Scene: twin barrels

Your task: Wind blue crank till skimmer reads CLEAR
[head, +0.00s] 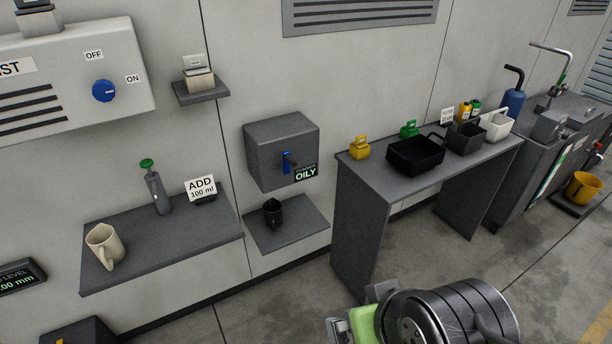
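The skimmer is a grey box (281,139) on the wall, right of centre-left. Its blue crank (287,162) is on the front face. A small dark display (306,172) at its lower right reads OILY in green. A black cup (272,212) stands on the shelf (290,230) below the box. My gripper (358,322) is at the bottom of the head view, in front of and below the skimmer and apart from the crank. Its light green and grey parts show, but its fingertips are partly cut off or hidden by my wrist.
A shelf (200,248) at left holds a beige mug (105,246), a grey bottle (158,192) and an ADD 100 ml sign (201,187). A grey table (362,184) at right holds a black tray (415,157) and several small containers. The floor before the skimmer is clear.

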